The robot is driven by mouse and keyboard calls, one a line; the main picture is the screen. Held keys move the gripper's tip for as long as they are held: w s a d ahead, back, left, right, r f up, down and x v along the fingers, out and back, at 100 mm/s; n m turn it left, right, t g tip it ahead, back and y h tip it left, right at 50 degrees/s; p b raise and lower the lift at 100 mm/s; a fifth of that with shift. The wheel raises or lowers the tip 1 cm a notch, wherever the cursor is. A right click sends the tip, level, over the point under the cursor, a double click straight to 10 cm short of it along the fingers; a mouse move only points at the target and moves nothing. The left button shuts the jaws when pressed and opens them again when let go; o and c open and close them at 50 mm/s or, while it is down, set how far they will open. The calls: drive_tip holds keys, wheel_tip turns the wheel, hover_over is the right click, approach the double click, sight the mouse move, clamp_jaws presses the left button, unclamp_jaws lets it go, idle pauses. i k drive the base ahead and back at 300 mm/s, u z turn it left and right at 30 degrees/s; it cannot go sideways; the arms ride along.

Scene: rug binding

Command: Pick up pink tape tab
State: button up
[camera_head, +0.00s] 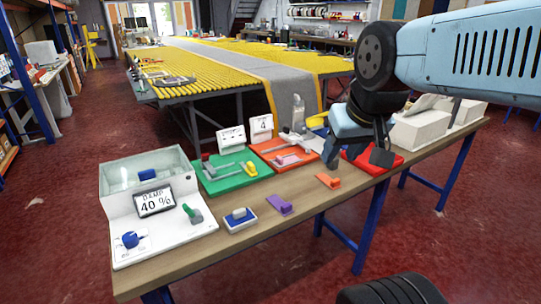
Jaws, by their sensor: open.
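I cannot make out a clearly pink tape tab. A purple tab (279,204) and an orange tab (327,181) lie along the front of the wooden bench (300,202).
A white humidity box (157,215) with a "40 %" sign stands at the bench's left end. Beside it are a blue-topped block (239,219), a green mat (221,181) and an orange-red mat (268,149). White bins (422,129) stand at the right. A yellow-slatted table (200,85) is behind.

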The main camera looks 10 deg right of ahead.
sight(280, 161)
drive_tip(key=z, duration=0.15)
drive_tip(key=i, duration=0.9)
drive_tip(key=z, duration=0.35)
